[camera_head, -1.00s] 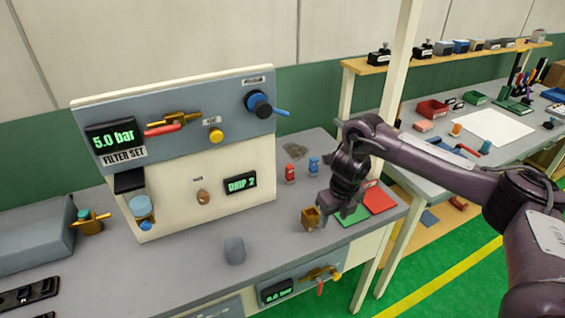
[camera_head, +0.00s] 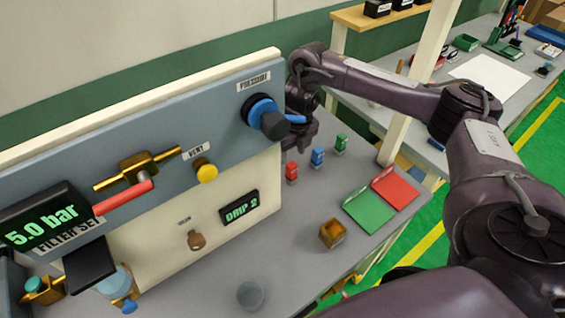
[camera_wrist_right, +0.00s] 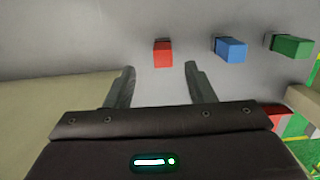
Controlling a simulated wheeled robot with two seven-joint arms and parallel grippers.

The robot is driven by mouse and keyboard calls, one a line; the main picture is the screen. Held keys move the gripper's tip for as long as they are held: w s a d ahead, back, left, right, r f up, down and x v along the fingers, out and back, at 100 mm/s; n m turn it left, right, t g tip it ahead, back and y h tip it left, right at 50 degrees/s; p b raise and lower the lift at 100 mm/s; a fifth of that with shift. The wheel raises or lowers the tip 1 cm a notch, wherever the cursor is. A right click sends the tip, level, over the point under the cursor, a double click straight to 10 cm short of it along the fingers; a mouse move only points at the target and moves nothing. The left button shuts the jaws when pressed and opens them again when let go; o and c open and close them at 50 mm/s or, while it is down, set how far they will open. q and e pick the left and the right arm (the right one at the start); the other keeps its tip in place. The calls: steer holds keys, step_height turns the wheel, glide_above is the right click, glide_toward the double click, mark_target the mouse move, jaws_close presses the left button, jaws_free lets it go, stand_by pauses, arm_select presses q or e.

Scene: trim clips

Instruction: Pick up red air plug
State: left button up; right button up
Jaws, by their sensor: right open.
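The red air plug (camera_head: 291,172) stands on the grey bench beside the panel, at the left end of a row with a blue plug (camera_head: 317,157) and a green plug (camera_head: 341,143). In the right wrist view the red plug (camera_wrist_right: 163,53) lies just beyond the fingertips, roughly centred between them. My right gripper (camera_wrist_right: 161,72) is open and empty there. In the head view the right gripper (camera_head: 302,140) is behind the red plug, partly hidden by the panel's edge and blue knob. My left gripper is not in view.
The panel (camera_head: 150,150) with its blue-and-black knob (camera_head: 265,118) stands close to the right gripper's left. A brass block (camera_head: 332,233), a green tray (camera_head: 368,212), a red tray (camera_head: 396,187) and a grey cylinder (camera_head: 251,295) are nearer. Bench surface around the plugs is clear.

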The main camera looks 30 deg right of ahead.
mark_target(292, 165)
step_height(292, 165, down, 2)
steer(key=shift+f+b, duration=0.1)
steer(key=shift+b, duration=0.3)
steer(key=shift+s+f, duration=0.3)
steer(key=shift+f, duration=0.3)
steer(key=f, duration=0.1)
steer(key=w+f, duration=0.1)
steer(key=f, duration=0.1)
steer(key=shift+d+f, duration=0.1)
steer(key=shift+d, duration=0.05)
steer(key=shift+f, duration=0.4)
steer(key=shift+s+r, duration=0.1)
steer(key=c, duration=1)
steer(key=shift+c, duration=0.3)
steer(key=shift+r, duration=0.1)
